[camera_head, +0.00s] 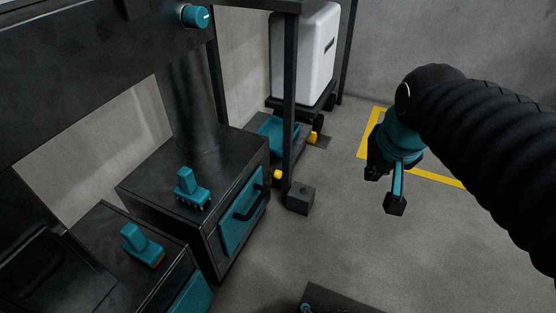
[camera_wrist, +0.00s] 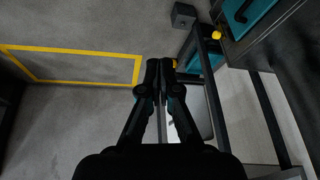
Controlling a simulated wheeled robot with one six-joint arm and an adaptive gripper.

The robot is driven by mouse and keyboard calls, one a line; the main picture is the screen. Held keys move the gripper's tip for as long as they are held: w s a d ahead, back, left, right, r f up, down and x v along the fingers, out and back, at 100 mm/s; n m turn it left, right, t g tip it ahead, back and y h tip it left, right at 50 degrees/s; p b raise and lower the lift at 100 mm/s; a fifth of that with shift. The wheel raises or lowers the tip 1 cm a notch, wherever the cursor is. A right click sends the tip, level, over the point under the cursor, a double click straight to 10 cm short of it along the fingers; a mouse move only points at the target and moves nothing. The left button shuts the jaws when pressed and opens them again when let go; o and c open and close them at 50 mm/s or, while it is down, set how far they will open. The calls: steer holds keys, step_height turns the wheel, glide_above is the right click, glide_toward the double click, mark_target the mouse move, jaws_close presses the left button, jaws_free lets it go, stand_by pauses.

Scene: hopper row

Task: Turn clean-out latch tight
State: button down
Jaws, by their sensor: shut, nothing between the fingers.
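Two teal raised handles sit on top of dark metal boxes: one (camera_head: 189,188) on the middle box and one (camera_head: 140,245) on the nearer box at lower left. A round teal knob (camera_head: 195,16) with a white mark is on the dark frame above. I cannot tell which of these is the clean-out latch. The middle box's front has a teal door (camera_head: 241,213) with a black bar handle. My gripper (camera_head: 384,188) hangs at the right, well apart from all of them. It is shut and empty; its fingertips (camera_wrist: 160,68) show together in the wrist view.
A dark upright post (camera_head: 290,110) and a small grey block (camera_head: 301,198) stand beside the middle box. A white bin (camera_head: 304,55) and a teal tray (camera_head: 276,133) are farther back. Yellow floor lines (camera_head: 436,179) mark open concrete under my gripper.

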steer(key=w+a+f+m+g+p, duration=0.1)
steer(key=w+a+f, duration=0.25)
steer(key=w, duration=0.55)
steer(key=w+a+f+m+g+p, duration=0.1)
steer(key=w+a+f, duration=0.1)
steer(key=w+a, duration=0.5)
steer(key=w+a+f+g+p, duration=0.1)
steer(key=w+a+f, duration=0.15)
steer(key=w, duration=0.85)
steer(key=w+a+f+m, duration=0.1)
steer(key=w+a+f, duration=0.4)
steer(key=f, duration=0.3)
step_height(320, 180, down, 12)
steer(key=s+b, duration=0.1)
steer(key=s, duration=0.2)
steer(key=shift+a+g+b, duration=0.35)
steer(key=shift+a+g, duration=0.05)
steer(key=shift+a, duration=0.05)
